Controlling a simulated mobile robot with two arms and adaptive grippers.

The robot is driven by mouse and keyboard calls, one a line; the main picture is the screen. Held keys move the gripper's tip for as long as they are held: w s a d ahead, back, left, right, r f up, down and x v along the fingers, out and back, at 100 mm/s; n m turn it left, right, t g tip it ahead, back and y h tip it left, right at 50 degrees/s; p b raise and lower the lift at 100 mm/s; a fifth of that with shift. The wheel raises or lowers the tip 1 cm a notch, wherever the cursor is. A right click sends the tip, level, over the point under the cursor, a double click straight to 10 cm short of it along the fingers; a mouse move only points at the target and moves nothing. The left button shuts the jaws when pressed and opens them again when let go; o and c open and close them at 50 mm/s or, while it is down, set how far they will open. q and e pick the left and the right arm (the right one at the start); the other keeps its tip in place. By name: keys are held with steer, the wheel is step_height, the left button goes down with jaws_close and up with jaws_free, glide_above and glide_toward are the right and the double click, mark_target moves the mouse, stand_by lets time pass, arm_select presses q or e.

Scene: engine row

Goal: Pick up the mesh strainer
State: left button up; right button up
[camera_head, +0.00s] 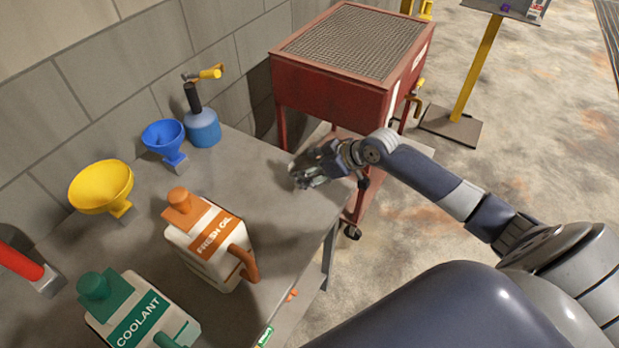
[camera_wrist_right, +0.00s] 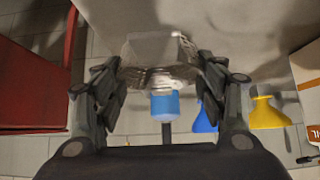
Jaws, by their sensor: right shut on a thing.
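The mesh strainer (camera_wrist_right: 160,58) is a grey, see-through wire-mesh piece with a ridged lower part, at the top middle of the right wrist view. My right gripper (camera_wrist_right: 162,72) has a finger on each side of it and is shut on it. In the head view my right gripper (camera_head: 303,177) is over the right far part of the grey workbench; the strainer is hard to make out there against the dark fingers. I cannot tell whether the strainer touches the bench. My left gripper is not in view.
On the workbench (camera_head: 285,225) stand a blue torch canister (camera_head: 202,127), blue funnel (camera_head: 163,136), yellow funnel (camera_head: 100,187), fresh oil jug (camera_head: 208,245) and green-and-white coolant jug (camera_head: 140,318). A red cabinet with a mesh top (camera_head: 325,97) stands beyond. The bench's right part is mostly clear.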

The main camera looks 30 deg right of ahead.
steer(key=s+r+b, duration=0.1)
steer(key=s, duration=1.5)
steer(key=shift+b, duration=0.4)
